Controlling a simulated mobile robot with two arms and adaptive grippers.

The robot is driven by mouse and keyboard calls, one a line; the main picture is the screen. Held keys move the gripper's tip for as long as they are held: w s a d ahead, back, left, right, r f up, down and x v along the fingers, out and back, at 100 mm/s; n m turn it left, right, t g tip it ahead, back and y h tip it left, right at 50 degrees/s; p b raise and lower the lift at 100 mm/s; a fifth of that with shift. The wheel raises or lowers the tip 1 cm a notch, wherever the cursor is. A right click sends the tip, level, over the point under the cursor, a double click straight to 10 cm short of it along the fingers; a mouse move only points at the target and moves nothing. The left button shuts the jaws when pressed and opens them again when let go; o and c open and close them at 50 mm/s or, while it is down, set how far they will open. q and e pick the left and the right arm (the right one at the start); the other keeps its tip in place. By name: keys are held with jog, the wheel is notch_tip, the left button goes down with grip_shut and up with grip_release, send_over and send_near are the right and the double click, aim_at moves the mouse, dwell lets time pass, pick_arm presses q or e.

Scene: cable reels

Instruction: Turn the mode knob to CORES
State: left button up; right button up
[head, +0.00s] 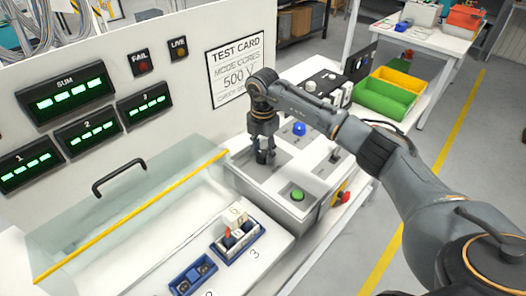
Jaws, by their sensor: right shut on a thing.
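My right gripper (264,156) points down at the grey control box (252,180), over its recessed back-left panel. It is shut on the mode knob, which is mostly hidden between the fingers. The knob's pointer and its position labels cannot be read here. The test card (236,72) on the white panel reads MODE CORES and 500 V. My left gripper is not in view.
A green button (297,194), a blue button (299,129), a toggle switch (335,156) and a red stop button (345,197) are near the gripper. A clear cover with a yellow edge (130,217) stands left. Green (384,98) and yellow bins lie behind my right arm.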

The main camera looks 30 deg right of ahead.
aim_at(263, 153)
jog(key=n+b, duration=0.2)
jog(key=n, duration=0.3)
jog(key=shift+f+n+b, duration=0.1)
jog(key=shift+n+b, duration=0.2)
jog(key=shift+b, duration=0.1)
jog(key=n+b, duration=0.2)
jog(key=n, duration=0.3)
jog(key=shift+n, duration=0.3)
jog(key=o, duration=1.2)
jog(key=shift+r, duration=0.35)
notch_tip(263, 153, up, 12)
jog(key=shift+f, duration=0.2)
